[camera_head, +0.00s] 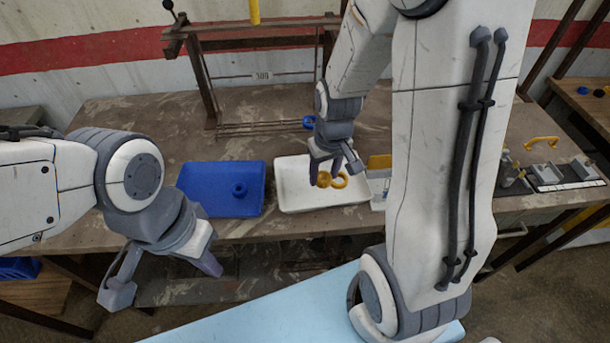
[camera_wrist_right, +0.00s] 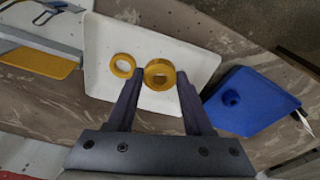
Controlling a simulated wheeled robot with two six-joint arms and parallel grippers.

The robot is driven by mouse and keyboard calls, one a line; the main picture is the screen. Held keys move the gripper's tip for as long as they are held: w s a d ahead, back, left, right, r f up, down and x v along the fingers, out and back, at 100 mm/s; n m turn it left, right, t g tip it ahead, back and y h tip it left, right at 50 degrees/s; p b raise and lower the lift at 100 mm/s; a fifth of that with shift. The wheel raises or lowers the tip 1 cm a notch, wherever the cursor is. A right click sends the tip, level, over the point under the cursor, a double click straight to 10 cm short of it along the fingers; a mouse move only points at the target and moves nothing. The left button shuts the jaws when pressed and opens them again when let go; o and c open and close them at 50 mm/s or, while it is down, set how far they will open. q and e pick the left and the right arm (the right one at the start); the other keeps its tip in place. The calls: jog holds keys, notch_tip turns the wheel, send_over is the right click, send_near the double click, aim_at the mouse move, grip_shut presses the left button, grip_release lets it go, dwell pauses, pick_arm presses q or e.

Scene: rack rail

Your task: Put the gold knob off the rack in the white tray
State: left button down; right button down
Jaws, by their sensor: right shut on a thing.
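My right gripper (camera_head: 337,168) is over the white tray (camera_head: 293,197). It is shut on a thick gold knob (camera_wrist_right: 160,74), a ring-like piece between its fingertips, which also shows in the head view (camera_head: 323,179). A second, thinner gold ring (camera_wrist_right: 123,65) lies in the tray beside the held knob. I cannot tell whether the held knob touches the tray floor. My left gripper (camera_head: 163,277) is open and empty, in front of the table's left part. The rack (camera_head: 265,127) stands at the back of the table, with a blue ring (camera_head: 309,122) at its lower rods.
A blue tray (camera_head: 197,185) holding a blue knob (camera_head: 239,189) stands left of the white tray. A yellow piece (camera_head: 254,12) stands up on the rack's top bar. A yellow-and-grey item (camera_head: 380,162) is right of the white tray. My right arm hides part of the table.

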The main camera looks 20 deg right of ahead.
jog(key=p, duration=0.1)
send_over(302, 186)
jog(key=f, duration=0.4)
jog(key=shift+s+f, duration=0.15)
jog(key=shift+s, duration=0.2)
notch_tip(302, 186, down, 4)
jog(key=shift+r+p, duration=0.1)
jog(key=shift+p, duration=0.35)
jog(key=shift+f, duration=0.2)
jog(key=shift+f, duration=0.15)
jog(key=shift+c, duration=1.5)
grip_release()
